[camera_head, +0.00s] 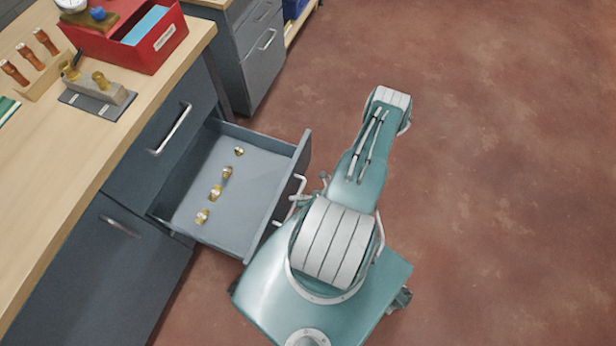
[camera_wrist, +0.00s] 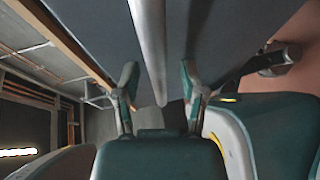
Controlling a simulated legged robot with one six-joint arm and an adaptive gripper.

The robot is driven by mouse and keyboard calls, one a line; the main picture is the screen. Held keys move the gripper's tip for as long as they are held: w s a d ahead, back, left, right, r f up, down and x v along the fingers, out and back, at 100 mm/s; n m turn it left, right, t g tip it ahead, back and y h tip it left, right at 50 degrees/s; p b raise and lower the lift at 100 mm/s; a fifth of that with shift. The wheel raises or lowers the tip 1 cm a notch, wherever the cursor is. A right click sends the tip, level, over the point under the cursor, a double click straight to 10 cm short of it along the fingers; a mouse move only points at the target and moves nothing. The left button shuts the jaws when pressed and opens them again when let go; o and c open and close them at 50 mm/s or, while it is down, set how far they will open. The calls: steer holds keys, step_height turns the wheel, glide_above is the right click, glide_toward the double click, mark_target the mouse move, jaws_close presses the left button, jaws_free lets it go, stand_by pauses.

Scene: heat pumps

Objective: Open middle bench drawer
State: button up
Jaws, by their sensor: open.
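The middle bench drawer (camera_head: 243,168) stands pulled out from the dark grey bench cabinet in the head view. Several small brass fittings (camera_head: 215,191) lie on its floor. Its metal handle (camera_head: 297,184) is on the drawer front, partly hidden by my arm. My gripper is at the drawer front, mostly hidden behind my arm in the head view. In the wrist view my gripper (camera_wrist: 158,78) is open, with one finger on each side of the handle bar (camera_wrist: 149,40). I cannot tell whether either finger touches the bar.
A closed drawer with a handle (camera_head: 172,128) is above the open one, and a closed lower front (camera_head: 105,270) is below. The wooden bench top (camera_head: 120,140) carries a red box (camera_head: 125,38) and tools. Another grey cabinet (camera_head: 262,65) stands behind. The reddish floor (camera_head: 500,180) at right is clear.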

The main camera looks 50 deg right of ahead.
steer(key=v, duration=1.1)
steer(key=shift+s+d, duration=0.15)
